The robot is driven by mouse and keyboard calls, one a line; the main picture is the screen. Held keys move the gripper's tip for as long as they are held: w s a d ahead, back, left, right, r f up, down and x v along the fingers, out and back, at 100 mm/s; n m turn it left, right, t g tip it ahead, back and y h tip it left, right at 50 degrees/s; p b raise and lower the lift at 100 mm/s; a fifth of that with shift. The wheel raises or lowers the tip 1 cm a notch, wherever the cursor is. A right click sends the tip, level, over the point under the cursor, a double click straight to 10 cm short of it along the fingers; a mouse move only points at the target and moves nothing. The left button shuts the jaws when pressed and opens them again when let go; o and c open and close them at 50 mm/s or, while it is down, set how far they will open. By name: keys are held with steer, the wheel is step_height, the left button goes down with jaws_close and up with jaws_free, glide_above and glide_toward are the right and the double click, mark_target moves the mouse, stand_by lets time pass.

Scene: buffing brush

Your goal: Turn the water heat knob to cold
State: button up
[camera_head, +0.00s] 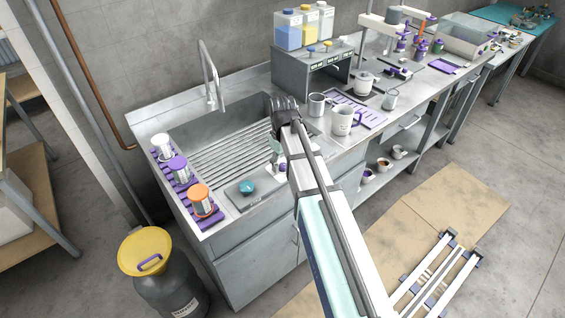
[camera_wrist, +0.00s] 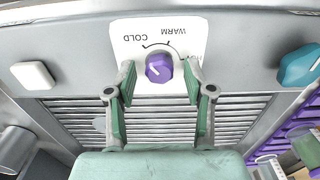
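The water heat knob (camera_wrist: 159,68) is purple and sits on a white dial plate (camera_wrist: 126,50) in the wrist view. The plate's lettering appears upside down, with COLD at left, WARM at upper right and a third label at right mostly hidden by a finger. A pale mark shows on the knob's face, but its exact heading is hard to tell. My gripper (camera_wrist: 161,74) is open, with one green-padded finger on each side of the knob and visible gaps between.
The wrist view shows a white block (camera_wrist: 33,75) left of the dial and a teal handle (camera_wrist: 300,65) to the right. In the head view, mugs (camera_head: 342,119) stand right of my gripper, a faucet (camera_head: 210,75) behind the sink, and lidded jars (camera_head: 201,199) at left.

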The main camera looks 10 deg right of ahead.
mark_target(282, 164)
steer(key=shift+r, duration=0.1)
step_height(282, 164, up, 12)
stand_by(0.7)
stand_by(0.3)
